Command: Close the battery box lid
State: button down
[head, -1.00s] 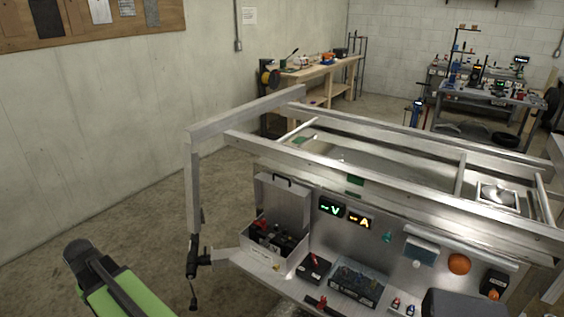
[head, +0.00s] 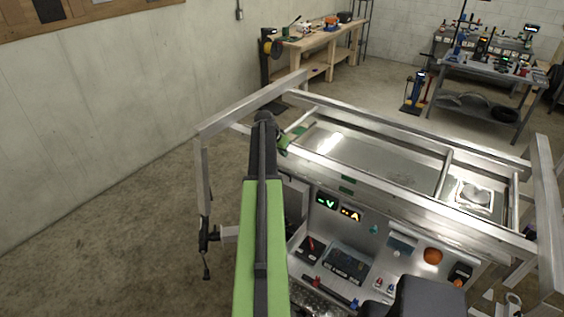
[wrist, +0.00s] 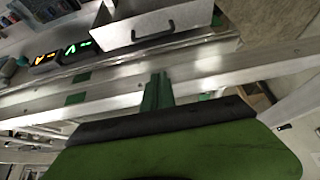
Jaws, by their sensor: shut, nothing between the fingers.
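The battery box stands on the trailer's front shelf, mostly hidden behind my arm in the head view. A sliver of its raised grey lid (head: 296,196) shows just right of my arm. In the wrist view the lid (wrist: 190,15) shows at the top, with a dark handle (wrist: 152,34) along its edge. The lid stands open. My gripper (wrist: 157,90) has green fingers, shut and empty, over the trailer's metal rail. It is apart from the lid in the wrist view, with the rail between them in the picture.
The trailer's long metal rails (head: 400,195) cross close by my arm. Lit V and A displays (head: 338,207) sit right of the box. Black boxes (head: 347,262) and small coloured items lie on the shelf. Open floor (head: 110,220) is to the left.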

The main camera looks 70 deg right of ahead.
jog(key=b, duration=0.9)
send_over(284, 178)
jog(key=d, duration=0.4)
jog(key=f, duration=0.6)
jog(key=s+f, duration=0.1)
jog(key=f, duration=0.2)
jog(key=shift+d+f, duration=0.2)
jog(key=shift+f, duration=0.1)
jog(key=a, duration=0.3)
jog(key=w+a, duration=0.1)
jog(key=shift+a+r+p, duration=0.2)
jog(key=shift+r+p, duration=0.15)
jog(key=shift+r, duration=0.05)
jog(key=shift+d, duration=0.1)
